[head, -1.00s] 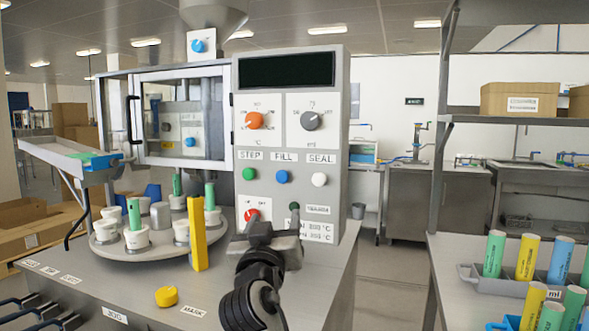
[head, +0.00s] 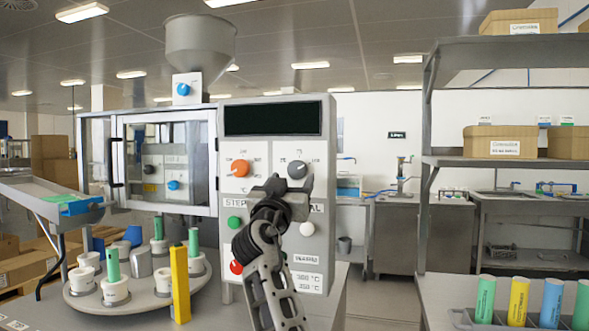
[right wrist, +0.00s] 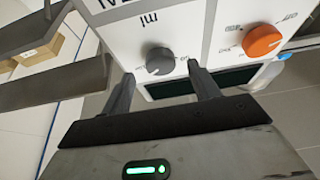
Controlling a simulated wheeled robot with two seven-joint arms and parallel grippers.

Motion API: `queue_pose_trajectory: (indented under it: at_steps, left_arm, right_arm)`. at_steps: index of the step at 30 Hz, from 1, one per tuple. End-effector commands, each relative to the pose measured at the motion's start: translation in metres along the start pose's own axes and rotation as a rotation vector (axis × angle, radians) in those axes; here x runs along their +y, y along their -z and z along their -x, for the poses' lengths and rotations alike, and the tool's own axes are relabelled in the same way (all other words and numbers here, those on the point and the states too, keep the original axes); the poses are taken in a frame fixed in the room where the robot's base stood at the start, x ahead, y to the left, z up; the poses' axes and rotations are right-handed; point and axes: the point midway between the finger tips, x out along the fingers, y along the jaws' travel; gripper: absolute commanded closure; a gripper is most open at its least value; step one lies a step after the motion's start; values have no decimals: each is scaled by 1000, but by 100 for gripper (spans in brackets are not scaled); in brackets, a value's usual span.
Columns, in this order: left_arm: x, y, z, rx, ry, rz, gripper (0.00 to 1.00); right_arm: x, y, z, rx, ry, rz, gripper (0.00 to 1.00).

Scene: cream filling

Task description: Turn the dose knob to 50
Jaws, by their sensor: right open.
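The dose knob (head: 297,169) is the grey round knob on the white "ml" plate at the upper right of the machine's front panel (head: 262,145). It also shows in the right wrist view (right wrist: 160,61), upside down, between and just beyond the fingertips. The scale marks are too small to read, and I cannot tell its setting. My right gripper (head: 288,184) is open and empty, just below and in front of the knob. In the wrist view its two fingers (right wrist: 161,78) stand apart on either side of the knob, not visibly gripping it. My left gripper is out of view.
An orange knob (head: 240,168) sits left of the grey one. A dark display (head: 272,119) is above. Green (head: 234,222) and white (head: 307,229) buttons and a red knob (head: 236,267) are below. The carousel (head: 135,300) with cups and a yellow post (head: 180,285) stand left.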

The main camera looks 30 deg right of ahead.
Motion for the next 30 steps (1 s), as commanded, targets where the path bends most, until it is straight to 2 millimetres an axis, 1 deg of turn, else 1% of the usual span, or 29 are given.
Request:
queue_pose_trajectory:
  at_steps: [1,6,10,17,18,20,21,22,23,30]
  left_arm:
    - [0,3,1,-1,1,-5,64]
    - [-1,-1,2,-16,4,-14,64]
    - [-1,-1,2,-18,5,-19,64]
    - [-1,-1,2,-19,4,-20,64]
    - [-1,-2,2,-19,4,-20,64]
    - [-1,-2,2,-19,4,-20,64]
    - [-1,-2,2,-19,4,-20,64]
    - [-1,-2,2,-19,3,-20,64]
    - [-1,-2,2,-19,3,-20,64]
    - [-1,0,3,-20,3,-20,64]
  right_arm:
    - [1,2,-10,-1,-3,1,39]
    - [0,1,-27,1,-1,2,39]
    - [0,0,-31,0,0,0,39]
    - [0,-1,-31,0,0,0,39]
    - [0,-1,-31,0,0,0,45]
    - [0,0,-31,0,0,0,61]
    - [0,0,-31,0,0,0,72]
    - [0,0,-31,0,0,0,81]
    - [0,0,-31,0,0,0,84]
    - [0,0,-31,0,4,11,84]
